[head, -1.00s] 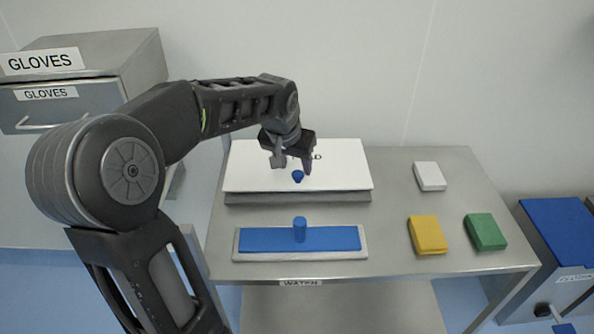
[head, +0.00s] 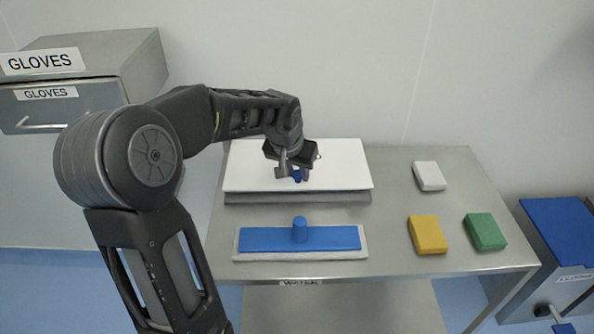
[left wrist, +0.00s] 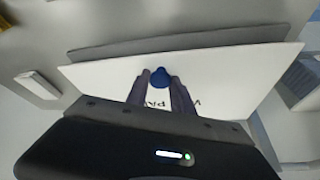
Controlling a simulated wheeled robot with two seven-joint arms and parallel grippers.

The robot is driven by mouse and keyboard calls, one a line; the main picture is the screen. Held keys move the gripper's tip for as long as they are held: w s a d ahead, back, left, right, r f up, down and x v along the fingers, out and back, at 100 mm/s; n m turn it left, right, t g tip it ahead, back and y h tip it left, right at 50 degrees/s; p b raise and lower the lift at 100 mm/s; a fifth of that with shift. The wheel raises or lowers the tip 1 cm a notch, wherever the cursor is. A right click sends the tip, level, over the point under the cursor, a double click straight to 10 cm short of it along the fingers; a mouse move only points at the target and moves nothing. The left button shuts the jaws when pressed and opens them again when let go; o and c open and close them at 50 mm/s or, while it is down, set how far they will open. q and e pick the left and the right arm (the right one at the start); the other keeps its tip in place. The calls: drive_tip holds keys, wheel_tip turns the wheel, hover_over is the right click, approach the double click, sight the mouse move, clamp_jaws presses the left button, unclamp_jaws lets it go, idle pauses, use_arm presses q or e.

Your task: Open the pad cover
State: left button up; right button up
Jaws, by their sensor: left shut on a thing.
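My right gripper is out of view.
A blue pad with an upright handle (head: 300,230) lies on a pale tray in front of the cover. White (head: 429,176), yellow (head: 427,235) and green (head: 485,232) blocks sit at the right. A steel gloves cabinet (head: 80,85) stands at the left.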

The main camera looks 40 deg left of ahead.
use_arm(q)
clamp_jaws()
drive_tip(key=shift+r, duration=0.1)
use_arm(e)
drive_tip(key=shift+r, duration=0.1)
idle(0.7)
